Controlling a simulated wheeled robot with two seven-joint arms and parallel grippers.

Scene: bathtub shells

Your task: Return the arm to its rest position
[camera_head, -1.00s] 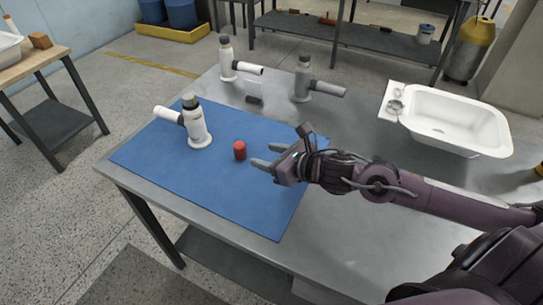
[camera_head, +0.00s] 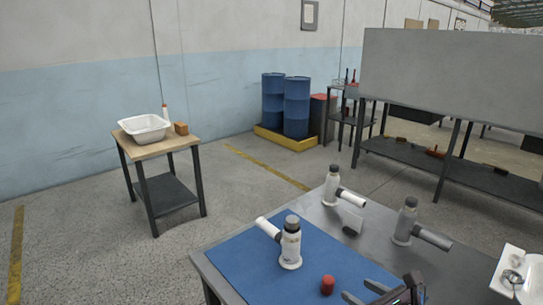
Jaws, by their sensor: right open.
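My right gripper (camera_head: 366,292) is at the bottom edge of the head view, open and empty over the blue mat (camera_head: 246,262). Its fingers point left toward a small red cylinder (camera_head: 327,285) standing on the mat, with a gap between them. Most of my right arm is cut off by the frame. A white bottle-like device with a grey cap and a side tube (camera_head: 290,247) stands upright on the mat. My left gripper is not in view.
On the metal table (camera_head: 330,217) stand another white device (camera_head: 331,188) and a grey one (camera_head: 406,222). A white basin (camera_head: 533,278) is cut off at right. A side table (camera_head: 171,192) holds a white tub (camera_head: 144,127). Open floor lies between the tables.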

